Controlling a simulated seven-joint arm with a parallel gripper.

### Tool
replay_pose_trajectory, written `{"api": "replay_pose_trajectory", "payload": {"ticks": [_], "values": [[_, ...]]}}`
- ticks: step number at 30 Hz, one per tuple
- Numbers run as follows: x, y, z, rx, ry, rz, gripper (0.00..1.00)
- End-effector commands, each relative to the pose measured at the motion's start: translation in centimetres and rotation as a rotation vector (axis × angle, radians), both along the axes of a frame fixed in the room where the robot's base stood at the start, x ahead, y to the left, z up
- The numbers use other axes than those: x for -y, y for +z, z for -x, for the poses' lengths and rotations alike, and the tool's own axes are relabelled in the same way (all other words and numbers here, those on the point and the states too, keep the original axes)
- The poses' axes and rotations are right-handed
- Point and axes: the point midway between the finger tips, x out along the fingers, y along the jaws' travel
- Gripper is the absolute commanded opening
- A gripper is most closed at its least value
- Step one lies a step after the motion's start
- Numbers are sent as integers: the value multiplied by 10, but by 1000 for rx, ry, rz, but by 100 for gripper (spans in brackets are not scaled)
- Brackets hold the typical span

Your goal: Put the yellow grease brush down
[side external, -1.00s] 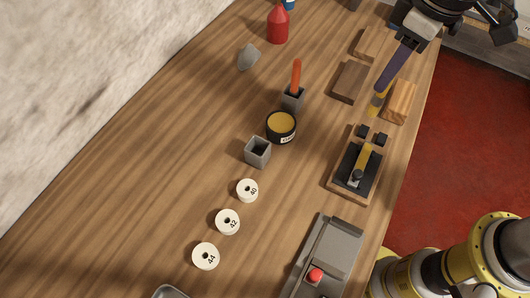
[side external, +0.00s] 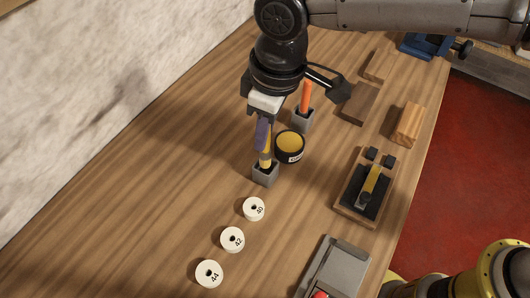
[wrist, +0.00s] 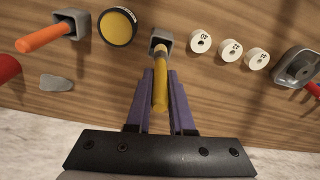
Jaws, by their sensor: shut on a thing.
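The yellow grease brush (side external: 266,157) is upright, with its lower end at the mouth of a small grey square holder (side external: 264,177). In the wrist view, the yellow handle (wrist: 160,95) runs between my purple fingers and its dark lower end shows inside the holder (wrist: 162,38). My gripper (side external: 264,147) is shut on the handle, right above the holder. How deep the brush sits, and whether it touches the bottom, is hidden.
A dark tin with yellow contents (side external: 289,145) stands close right of the holder. Behind it, a second grey holder (side external: 302,121) carries an orange-handled tool (side external: 305,97). Numbered white rolls (side external: 253,209) lie in front. A wooden block (side external: 405,124) and tool board (side external: 364,191) are at right.

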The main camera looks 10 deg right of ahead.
Motion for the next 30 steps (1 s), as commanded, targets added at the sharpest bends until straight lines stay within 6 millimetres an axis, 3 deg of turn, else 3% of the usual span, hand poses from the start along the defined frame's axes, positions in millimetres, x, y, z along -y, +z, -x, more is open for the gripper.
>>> {"api": "replay_pose_trajectory", "payload": {"ticks": [12,25,26,30], "values": [[1,-45,0,0,-1,0,0],[1,-50,0,0,-1,-1,0],[0,-50,-1,0,-1,-1,26],[1,-50,0,0,-1,-1,50]]}}
